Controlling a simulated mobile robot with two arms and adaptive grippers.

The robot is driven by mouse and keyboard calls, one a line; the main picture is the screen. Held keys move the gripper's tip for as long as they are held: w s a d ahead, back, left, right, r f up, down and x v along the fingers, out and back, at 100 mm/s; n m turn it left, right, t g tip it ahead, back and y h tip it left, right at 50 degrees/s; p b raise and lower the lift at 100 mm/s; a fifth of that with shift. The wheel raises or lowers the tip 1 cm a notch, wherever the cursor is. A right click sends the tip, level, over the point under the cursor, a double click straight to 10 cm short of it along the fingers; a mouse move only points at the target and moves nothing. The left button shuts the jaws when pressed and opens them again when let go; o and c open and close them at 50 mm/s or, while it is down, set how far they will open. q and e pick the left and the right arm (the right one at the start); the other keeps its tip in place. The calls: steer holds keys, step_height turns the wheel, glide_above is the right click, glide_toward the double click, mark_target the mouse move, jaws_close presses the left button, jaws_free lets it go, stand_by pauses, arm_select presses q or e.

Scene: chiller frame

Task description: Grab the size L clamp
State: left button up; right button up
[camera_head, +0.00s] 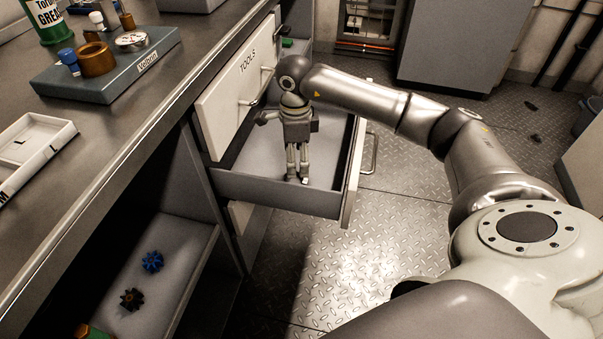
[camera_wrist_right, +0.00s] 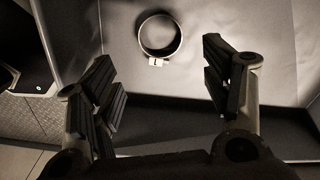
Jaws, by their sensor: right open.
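The size L clamp (camera_wrist_right: 142,36) is a thin ring with a small white tag marked "L". In the right wrist view it lies on the light floor of the drawer, ahead of my fingers and between their lines. My right gripper (camera_wrist_right: 165,85) is open and empty, its dark padded fingers apart on either side below the clamp. In the head view my right gripper (camera_head: 298,178) points down into the open drawer (camera_head: 262,192), and I cannot make out the clamp there. My left gripper is not in view.
The drawer's front panel with its handle (camera_head: 371,153) stands out over the metal floor. Another front labelled "TOOLS" (camera_head: 233,85) is beside my arm. The counter on the left holds a white tray (camera_head: 32,150) and a grey block (camera_head: 108,75). Gears lie on a lower shelf (camera_head: 160,285).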

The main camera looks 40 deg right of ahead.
steer(key=shift+f, duration=1.5)
step_height(320, 180, down, 4)
steer(key=shift+w+f+b, duration=0.1)
steer(key=shift+w+b, duration=0.05)
steer(key=shift+b, duration=0.5)
steer(key=c, duration=1)
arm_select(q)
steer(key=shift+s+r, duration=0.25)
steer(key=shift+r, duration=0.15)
arm_select(e)
steer(key=shift+o, duration=0.2)
